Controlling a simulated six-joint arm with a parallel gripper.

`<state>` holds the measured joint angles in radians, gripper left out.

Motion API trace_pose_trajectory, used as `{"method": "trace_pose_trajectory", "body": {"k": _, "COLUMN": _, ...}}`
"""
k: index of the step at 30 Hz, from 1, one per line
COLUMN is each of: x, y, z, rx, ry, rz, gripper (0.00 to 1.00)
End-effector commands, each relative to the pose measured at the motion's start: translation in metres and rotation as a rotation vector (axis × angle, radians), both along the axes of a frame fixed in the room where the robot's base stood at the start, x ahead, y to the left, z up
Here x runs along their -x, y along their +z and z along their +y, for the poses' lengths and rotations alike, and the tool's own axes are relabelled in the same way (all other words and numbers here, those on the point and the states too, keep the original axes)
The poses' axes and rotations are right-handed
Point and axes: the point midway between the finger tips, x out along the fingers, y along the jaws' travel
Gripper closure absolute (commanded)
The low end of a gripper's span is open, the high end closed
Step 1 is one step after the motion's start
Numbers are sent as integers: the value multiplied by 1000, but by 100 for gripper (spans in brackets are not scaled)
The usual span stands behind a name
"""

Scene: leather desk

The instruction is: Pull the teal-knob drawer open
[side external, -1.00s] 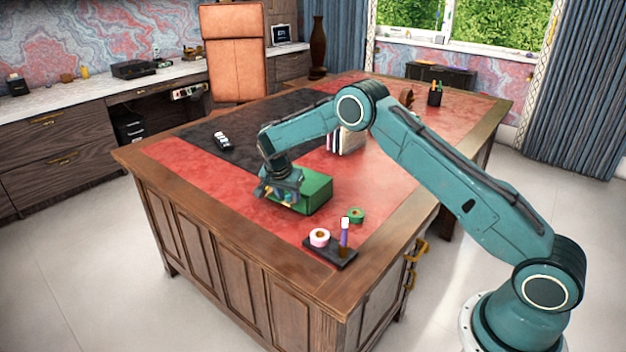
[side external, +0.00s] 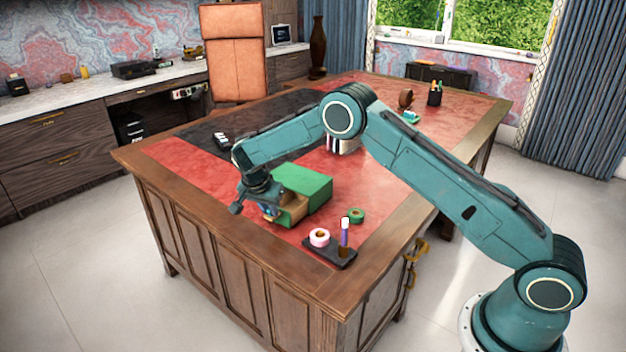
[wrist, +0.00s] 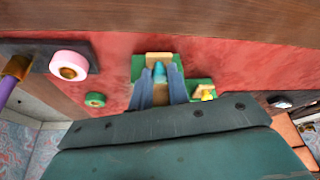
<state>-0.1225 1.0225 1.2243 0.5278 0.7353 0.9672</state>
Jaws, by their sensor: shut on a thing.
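The green drawer box (side external: 312,183) sits on the red leather top of the desk. Its wooden drawer (side external: 295,212) stands out from the front of the box toward my gripper (side external: 268,213). In the wrist view, the teal knob (wrist: 159,73) is between the two blue-grey fingers of my gripper (wrist: 160,78), which are shut on it. A second front with a yellow knob (wrist: 207,95) shows beside it, farther back. My wrist hides part of the drawer front in the side view.
A green tape roll (side external: 357,215) is right of the box. White books (side external: 342,146) stand behind. Red leather left of my gripper is clear.

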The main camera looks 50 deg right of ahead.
Motion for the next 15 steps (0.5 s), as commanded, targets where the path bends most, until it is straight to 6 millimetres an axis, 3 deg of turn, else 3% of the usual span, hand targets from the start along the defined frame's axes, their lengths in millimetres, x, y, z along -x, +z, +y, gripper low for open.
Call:
{"method": "trace_pose_trajectory", "body": {"k": 9, "x": 0, "y": 1, "z": 3, "rx": 0, "ry": 0, "rz": -3, "gripper": 100}}
{"method": "trace_pose_trajectory", "body": {"k": 10, "x": 0, "y": 1, "z": 3, "rx": 1, "ry": 0, "rz": -4, "gripper": 79}}
{"method": "trace_pose_trajectory", "body": {"k": 12, "x": 0, "y": 1, "z": 3, "rx": 0, "ry": 0, "rz": -3, "gripper": 65}}
{"method": "trace_pose_trajectory", "body": {"k": 15, "x": 0, "y": 1, "z": 3, "rx": 0, "ry": 0, "rz": -2, "gripper": 61}}
